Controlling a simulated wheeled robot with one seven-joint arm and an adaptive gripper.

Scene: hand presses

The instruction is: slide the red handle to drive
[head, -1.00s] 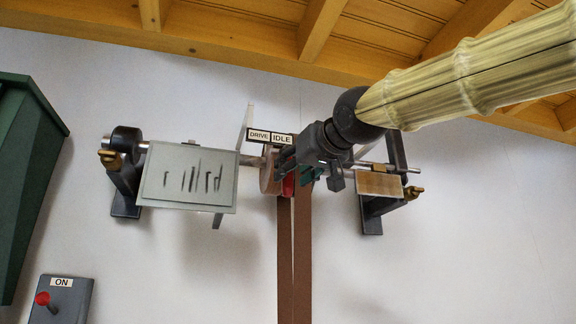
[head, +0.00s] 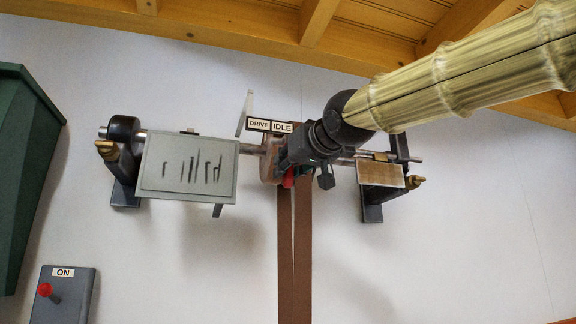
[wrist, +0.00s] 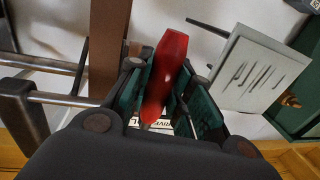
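The red handle (head: 289,178) hangs just below the IDLE label (head: 282,128), right of the DRIVE label (head: 259,124), in front of the brown belt (head: 294,240). My gripper (head: 291,168) is at the handle and hides most of it in the head view. In the wrist view the red handle (wrist: 166,70) stands between the green pads of my gripper (wrist: 165,80). The pads are spread to either side of it, and a narrow gap shows on the right. Contact on the left is unclear. The label behind the handle is partly covered.
A shaft on wall brackets runs left to right behind my gripper. A grey plate (head: 187,167) hangs left and a wooden block (head: 382,172) right. An ON switch box with a red knob (head: 45,290) and a green hopper (head: 25,170) are at far left. The lower right wall is clear.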

